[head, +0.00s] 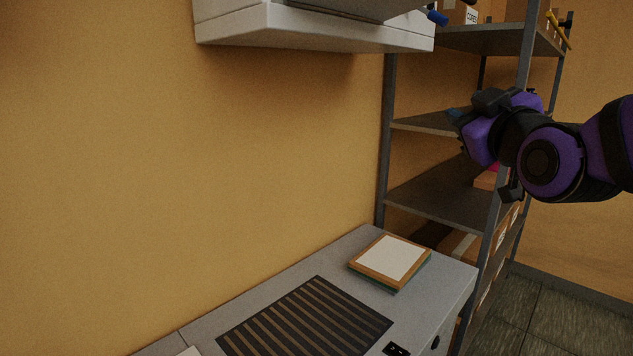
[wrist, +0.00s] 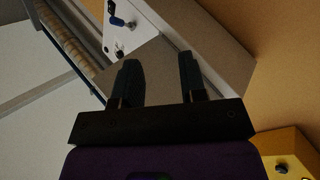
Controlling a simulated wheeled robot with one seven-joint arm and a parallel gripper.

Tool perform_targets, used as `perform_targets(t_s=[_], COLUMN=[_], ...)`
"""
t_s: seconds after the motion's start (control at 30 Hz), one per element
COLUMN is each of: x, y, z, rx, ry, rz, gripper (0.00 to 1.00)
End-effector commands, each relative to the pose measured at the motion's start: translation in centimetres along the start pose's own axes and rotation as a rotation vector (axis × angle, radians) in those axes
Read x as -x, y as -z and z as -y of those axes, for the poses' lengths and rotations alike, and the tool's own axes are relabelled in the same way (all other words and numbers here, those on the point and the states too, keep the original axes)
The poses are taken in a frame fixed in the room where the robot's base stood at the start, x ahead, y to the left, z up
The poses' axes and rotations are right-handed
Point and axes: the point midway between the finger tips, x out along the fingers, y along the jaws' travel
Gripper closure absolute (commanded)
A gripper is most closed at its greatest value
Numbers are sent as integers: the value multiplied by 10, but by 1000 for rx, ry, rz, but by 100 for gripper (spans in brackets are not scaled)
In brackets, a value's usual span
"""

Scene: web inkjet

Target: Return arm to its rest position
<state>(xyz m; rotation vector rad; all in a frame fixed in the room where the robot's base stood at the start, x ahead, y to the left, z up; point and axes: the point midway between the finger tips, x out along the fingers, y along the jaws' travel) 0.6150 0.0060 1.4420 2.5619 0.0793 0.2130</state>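My purple and black arm reaches in from the right edge of the head view. My gripper (head: 456,116) is at its left end, raised in front of the grey shelf rack, pointing left. In the wrist view my gripper (wrist: 160,75) shows two dark fingers standing apart, with nothing held between them. A plain grey-brown surface lies beyond the fingers. In the head view the fingers are mostly hidden behind the wrist.
A grey shelf rack (head: 442,205) with boxes stands behind my arm. A grey cabinet top (head: 360,285) below carries a wooden-edged board with a white sheet (head: 391,258) and a dark slatted grille (head: 306,322). A white wall unit (head: 300,30) hangs above.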

Motion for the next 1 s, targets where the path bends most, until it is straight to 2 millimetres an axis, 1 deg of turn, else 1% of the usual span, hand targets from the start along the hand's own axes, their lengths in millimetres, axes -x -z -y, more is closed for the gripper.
perform_targets(t_s=[0.17, 0.37, 0.57, 0.7, 0.9, 1.0], x=[18, 49, 91, 127, 176, 193], y=[-25, -54, -80, -94, -108, -111], z=[4, 7, 9, 9, 8, 7], rx=[-98, -214, -330, -410, -504, -534], ry=[102, 189, 245, 266, 273, 269], rz=[194, 430, 681, 862, 1096, 1175], gripper=[61, 61, 61, 61, 61, 61])
